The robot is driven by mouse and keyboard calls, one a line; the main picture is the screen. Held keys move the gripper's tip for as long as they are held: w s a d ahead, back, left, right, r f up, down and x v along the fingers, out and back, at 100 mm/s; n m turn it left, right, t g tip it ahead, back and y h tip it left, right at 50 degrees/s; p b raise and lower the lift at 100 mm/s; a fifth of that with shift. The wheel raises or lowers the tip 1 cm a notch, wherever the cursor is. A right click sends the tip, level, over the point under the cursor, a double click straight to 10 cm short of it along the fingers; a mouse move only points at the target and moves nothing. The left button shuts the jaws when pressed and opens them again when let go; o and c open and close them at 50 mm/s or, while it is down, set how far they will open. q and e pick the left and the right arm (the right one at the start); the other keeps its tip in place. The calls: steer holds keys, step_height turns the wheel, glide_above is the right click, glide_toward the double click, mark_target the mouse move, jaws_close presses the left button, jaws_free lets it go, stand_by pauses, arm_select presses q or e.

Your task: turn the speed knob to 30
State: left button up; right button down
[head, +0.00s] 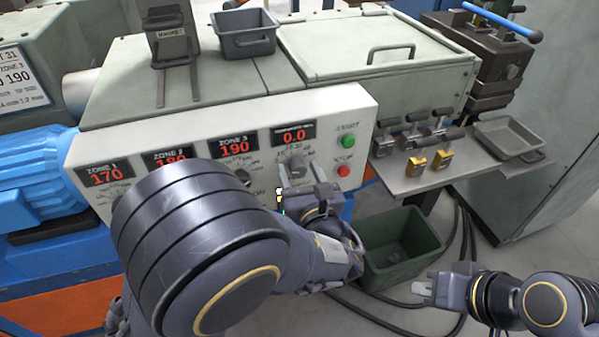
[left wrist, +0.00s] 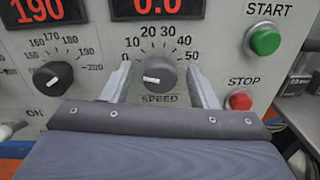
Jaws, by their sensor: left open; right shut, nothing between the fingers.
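The speed knob (left wrist: 155,72) is dark grey, below the 0–50 scale on the white panel. Its white mark points left, toward the low end of the scale. The display above it reads 0.0. The knob also shows in the head view (head: 297,166). My left gripper (left wrist: 159,69) is open, with one finger on each side of the knob and gaps visible; I cannot tell its exact depth. In the head view my left gripper (head: 300,172) is at the panel. My right gripper (head: 424,288) is shut and empty, low at the right, away from the panel.
The green START button (left wrist: 265,41) and red STOP button (left wrist: 240,101) sit right of the knob. A zone knob (left wrist: 52,78) is on its left. A green bin (head: 402,250) stands below. A side shelf (head: 455,165) carries metal parts and a tray (head: 510,137).

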arm_select(q)
steer(key=shift+w, duration=0.2)
steer(key=c, duration=1)
steer(key=shift+r+m+p, duration=0.15)
steer(key=shift+m+p, duration=0.25)
steer(key=shift+p, duration=0.4)
steer(key=m+p, duration=1.2)
steer(key=p, duration=0.4)
steer(key=shift+m+g, duration=0.3)
steer(key=shift+f+m+p, duration=0.2)
steer(key=shift+m+p, duration=1.5)
steer(key=shift+m, duration=0.3)
steer(key=o, duration=1)
